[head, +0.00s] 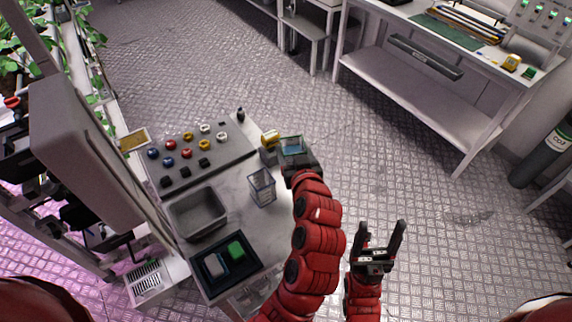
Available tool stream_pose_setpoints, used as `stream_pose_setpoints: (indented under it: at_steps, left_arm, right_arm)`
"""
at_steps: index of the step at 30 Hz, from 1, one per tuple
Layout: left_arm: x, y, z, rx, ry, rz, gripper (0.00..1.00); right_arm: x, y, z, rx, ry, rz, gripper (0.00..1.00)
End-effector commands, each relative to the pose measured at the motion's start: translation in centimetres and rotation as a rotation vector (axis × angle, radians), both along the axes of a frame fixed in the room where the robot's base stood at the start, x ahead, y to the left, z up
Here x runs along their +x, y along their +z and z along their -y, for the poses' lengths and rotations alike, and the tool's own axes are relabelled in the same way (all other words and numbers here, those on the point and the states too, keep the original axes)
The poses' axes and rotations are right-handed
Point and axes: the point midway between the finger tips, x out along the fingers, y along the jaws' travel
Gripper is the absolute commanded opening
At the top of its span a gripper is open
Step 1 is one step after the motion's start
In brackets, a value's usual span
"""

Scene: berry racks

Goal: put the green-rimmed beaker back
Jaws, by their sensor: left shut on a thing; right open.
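My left gripper (283,155) is at the right edge of the bench. It is shut on a clear beaker (291,142) with a teal-green rim, seen from above; the gripper hides its lower part. My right gripper (380,238) is open and empty over the floor, to the right of the bench. A second clear beaker (262,188) with a bluish rim stands upright on the white bench top, below and left of the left gripper.
The bench holds a grey board (205,155) with several colored knobs, a grey bin (198,213) and a black tray (226,263) with a green and a grey block. A yellow item (268,137) is beside the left gripper. A workbench (420,90) stands at the back right.

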Motion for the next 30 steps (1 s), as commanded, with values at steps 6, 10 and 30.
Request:
stream_pose_setpoints:
  at_steps: [6, 10, 30]
  left_arm:
    - [0.0, -3.0, -0.1, 0.004, 0.001, -0.007, 0.07]
    - [-0.1, -5.1, 0.0, 0.003, -0.001, -0.004, 0.07]
    - [0.0, -10.1, 0.0, 0.0, 0.001, 0.0, 0.07]
  right_arm:
    - [0.0, 1.2, 0.0, 0.0, 0.0, 0.0, 0.68]
    - [0.0, 1.6, 0.0, 0.0, 0.0, 0.0, 0.68]
    - [0.0, 2.4, 0.0, 0.0, 0.0, 0.0, 0.68]
